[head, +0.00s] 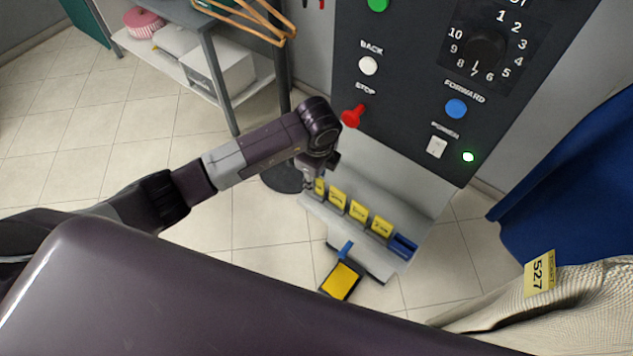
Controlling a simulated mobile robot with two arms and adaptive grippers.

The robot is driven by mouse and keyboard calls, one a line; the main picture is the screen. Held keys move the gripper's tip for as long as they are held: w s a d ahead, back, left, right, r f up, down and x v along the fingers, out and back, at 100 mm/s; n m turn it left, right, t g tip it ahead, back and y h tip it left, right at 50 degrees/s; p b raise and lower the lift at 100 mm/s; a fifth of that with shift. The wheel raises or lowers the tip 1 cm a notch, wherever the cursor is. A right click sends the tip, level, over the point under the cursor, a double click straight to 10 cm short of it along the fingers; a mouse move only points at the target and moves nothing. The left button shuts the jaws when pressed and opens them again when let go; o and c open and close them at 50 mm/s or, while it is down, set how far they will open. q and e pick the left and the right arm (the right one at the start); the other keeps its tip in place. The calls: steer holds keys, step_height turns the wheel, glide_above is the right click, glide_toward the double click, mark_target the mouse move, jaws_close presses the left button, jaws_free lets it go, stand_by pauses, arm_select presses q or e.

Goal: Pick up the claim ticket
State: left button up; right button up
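Several yellow cards with small dark print stand in a row on the grey ledge (420,208) below the dark control panel; a middle one (358,211) shows clearly. The print is too small to read, so I cannot tell which is the claim ticket. A yellow tag (539,273) marked 527 is on a beige garment at the right. My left gripper (309,184) points down at the left end of the card row, close to the leftmost card (319,187). Its fingers are small and partly hidden, so contact and opening cannot be told. My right gripper is not in view.
The control panel (420,90) has a red stop control (352,116) just above my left gripper. A blue holder (403,246) is at the ledge's right end. A yellow-topped pedal (341,281) is below. Blue cloth (575,190) hangs right. A shelf (215,75) stands back left.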

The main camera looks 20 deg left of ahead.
arm_select(q)
steer(key=shift+f, duration=0.15)
jaws_close()
steer(key=shift+w, duration=0.1)
stand_by(0.3)
steer(key=shift+w+r, duration=0.1)
steer(key=shift+r, duration=0.55)
step_height(320, 180, up, 19)
steer(key=b, duration=0.1)
steer(key=shift+s, duration=0.2)
